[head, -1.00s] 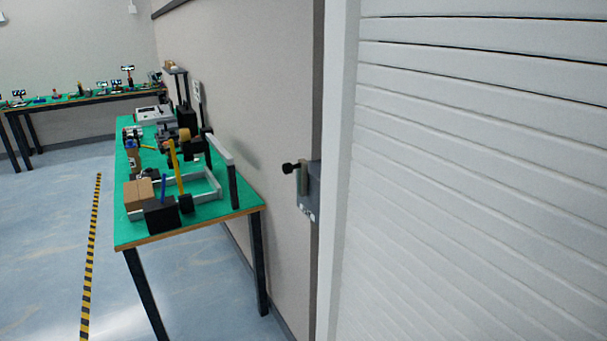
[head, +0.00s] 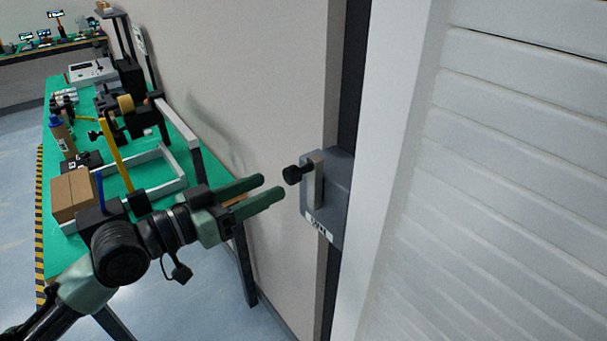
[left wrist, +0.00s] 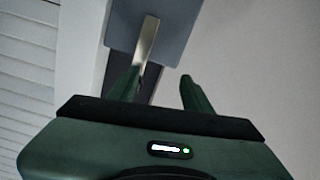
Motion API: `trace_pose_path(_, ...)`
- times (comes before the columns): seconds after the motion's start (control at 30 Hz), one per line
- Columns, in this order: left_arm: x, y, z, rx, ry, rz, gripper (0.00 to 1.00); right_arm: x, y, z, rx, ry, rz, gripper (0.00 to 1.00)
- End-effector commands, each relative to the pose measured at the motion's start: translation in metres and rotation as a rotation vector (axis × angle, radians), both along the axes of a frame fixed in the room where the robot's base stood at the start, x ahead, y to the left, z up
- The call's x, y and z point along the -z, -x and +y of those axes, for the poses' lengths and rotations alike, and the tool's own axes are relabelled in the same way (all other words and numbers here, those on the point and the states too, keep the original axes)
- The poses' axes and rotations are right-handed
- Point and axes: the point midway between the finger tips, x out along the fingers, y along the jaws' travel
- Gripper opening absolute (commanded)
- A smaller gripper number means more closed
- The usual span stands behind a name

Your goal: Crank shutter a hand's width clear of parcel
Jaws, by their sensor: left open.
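The white slatted shutter (head: 520,190) fills the right side of the head view. A grey crank box (head: 334,195) is mounted at its left edge, with a metal crank arm (head: 316,182) and a black knob (head: 293,175). My left gripper (head: 274,188) is open and empty, its fingertips just left of the crank and slightly below the knob, apart from it. In the left wrist view the crank arm (left wrist: 147,40) and box (left wrist: 172,25) show beyond the open fingers (left wrist: 160,82); the knob is not seen there. No parcel shows under the shutter. My right gripper is not in view.
A green-topped bench (head: 180,150) with a cardboard box (head: 75,194), a tape dispenser and a metal frame stands at the left, behind my left arm. A wall (head: 240,80) runs behind the crank. Another bench is far back.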

Motion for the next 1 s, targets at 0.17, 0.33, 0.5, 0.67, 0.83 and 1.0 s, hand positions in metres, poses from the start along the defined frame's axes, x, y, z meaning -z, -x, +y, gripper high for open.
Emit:
trace_pose_path(0.17,-0.027,0.024,-0.015,0.072,0.014,-0.028,0.49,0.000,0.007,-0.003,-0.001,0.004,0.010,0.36)
trace_pose_path(0.33,-0.032,0.016,-0.030,0.076,0.019,-0.030,0.49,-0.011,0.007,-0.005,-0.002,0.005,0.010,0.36)
trace_pose_path(0.5,-0.032,0.000,-0.053,0.075,0.020,-0.029,0.49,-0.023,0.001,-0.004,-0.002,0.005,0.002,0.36)
trace_pose_path(0.67,-0.030,-0.012,-0.070,0.073,0.019,-0.029,0.49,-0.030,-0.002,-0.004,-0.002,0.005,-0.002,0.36)
trace_pose_path(0.83,-0.028,-0.017,-0.078,0.072,0.016,-0.031,0.49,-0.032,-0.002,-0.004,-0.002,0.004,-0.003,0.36)
trace_pose_path(1.0,-0.027,-0.017,-0.078,0.071,0.015,-0.031,0.49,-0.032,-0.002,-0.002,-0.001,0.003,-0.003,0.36)
